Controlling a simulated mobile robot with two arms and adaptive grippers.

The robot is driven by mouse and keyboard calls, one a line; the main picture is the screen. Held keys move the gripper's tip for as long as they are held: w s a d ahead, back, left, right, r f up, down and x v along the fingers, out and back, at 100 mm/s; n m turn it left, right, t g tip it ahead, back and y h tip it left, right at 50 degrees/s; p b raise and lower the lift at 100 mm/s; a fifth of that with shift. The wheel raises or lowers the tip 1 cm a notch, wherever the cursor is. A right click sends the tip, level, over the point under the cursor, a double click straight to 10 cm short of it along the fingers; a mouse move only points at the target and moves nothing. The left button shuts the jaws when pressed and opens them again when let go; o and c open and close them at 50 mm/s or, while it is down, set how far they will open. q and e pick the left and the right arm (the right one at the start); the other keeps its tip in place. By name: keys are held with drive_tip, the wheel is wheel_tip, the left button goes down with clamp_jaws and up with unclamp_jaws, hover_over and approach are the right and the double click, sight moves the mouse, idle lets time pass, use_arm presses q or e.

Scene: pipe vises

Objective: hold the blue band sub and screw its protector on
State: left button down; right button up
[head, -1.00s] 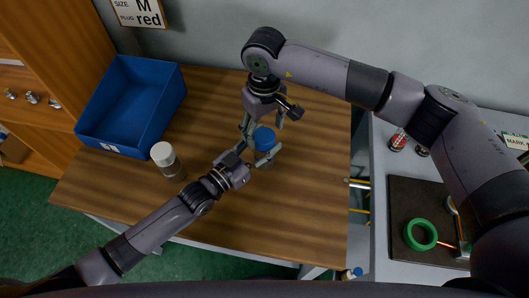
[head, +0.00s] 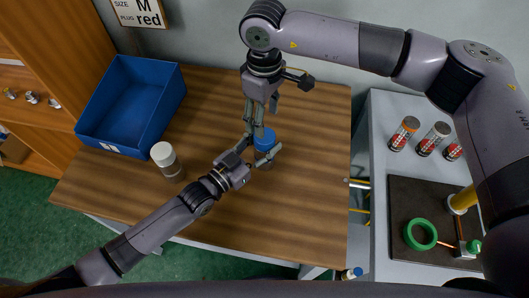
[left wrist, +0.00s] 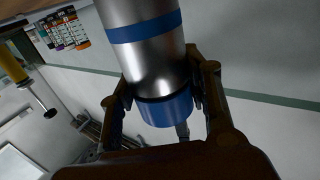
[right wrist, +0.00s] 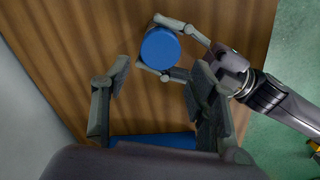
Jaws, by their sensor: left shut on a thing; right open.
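The blue band sub (left wrist: 150,62) is a metal cylinder with a blue band, close up in the left wrist view. My left gripper (left wrist: 160,92) is shut around it, near its blue-capped end. The blue protector (left wrist: 167,108) sits on that end; a dark strip shows between it and the metal. I cannot tell how tightly it is seated. The protector's round top (right wrist: 160,48) faces the right wrist camera, and it also shows in the head view (head: 264,138). My right gripper (right wrist: 160,82) is open and empty, close to the protector but not around it.
A blue bin (head: 112,140) stands at the table's left. A white-capped metal cylinder (head: 168,163) stands between it and my left gripper. The wooden table (head: 310,190) is clear to the right. A side bench holds several cans (head: 404,134) and a green ring (head: 420,234).

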sight(264, 151)
wheel_tip(264, 151, down, 8)
drive_tip(key=shift+f, duration=0.1)
idle(0.6)
drive_tip(key=shift+c, duration=0.4)
drive_tip(key=c, duration=0.9)
drive_tip(key=shift+m, duration=1.6)
drive_tip(key=shift+c, duration=0.2)
